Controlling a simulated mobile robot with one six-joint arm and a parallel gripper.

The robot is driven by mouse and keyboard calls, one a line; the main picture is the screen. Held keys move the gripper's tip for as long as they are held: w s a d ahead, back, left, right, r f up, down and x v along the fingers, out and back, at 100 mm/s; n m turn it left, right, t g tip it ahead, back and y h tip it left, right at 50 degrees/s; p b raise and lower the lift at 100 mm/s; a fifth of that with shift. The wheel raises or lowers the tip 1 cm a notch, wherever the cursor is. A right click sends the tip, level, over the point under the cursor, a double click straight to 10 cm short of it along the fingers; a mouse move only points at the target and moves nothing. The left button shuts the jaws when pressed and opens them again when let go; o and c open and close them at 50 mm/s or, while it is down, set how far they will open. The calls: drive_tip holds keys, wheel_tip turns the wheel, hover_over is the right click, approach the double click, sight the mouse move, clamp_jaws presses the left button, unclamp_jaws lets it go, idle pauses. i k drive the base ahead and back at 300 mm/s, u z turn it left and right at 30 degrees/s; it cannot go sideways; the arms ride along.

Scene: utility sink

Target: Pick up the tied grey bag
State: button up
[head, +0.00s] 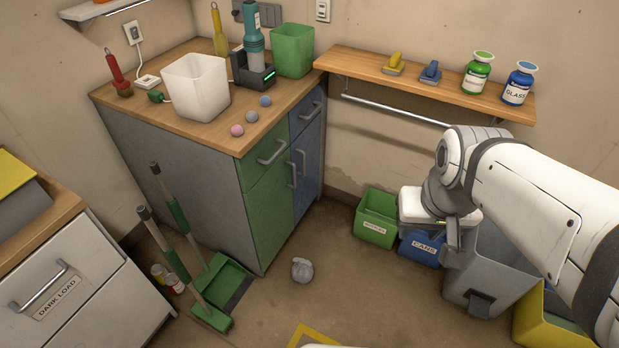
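The tied grey bag (302,270) is a small, crumpled, light grey bundle. It lies on the floor in the middle of the head view, in front of the green and blue cabinet. My gripper (453,236) hangs from the arm on the right, over the bins and well to the right of the bag. Its dark fingers are small and seen mostly from the side, so I cannot tell how far apart they are. The bag is fully visible and nothing touches it.
A green bin (376,218), a blue bin (420,248) labelled CANS and a grey bin (487,272) stand right of the bag. A green dustpan (222,278) and long-handled tools stand left. The cabinet (268,208) is behind. Bare floor surrounds the bag.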

sight(303, 272)
drive_tip(key=z, duration=0.1)
drive_tip(key=i, duration=0.9)
drive_tip(key=u, duration=0.1)
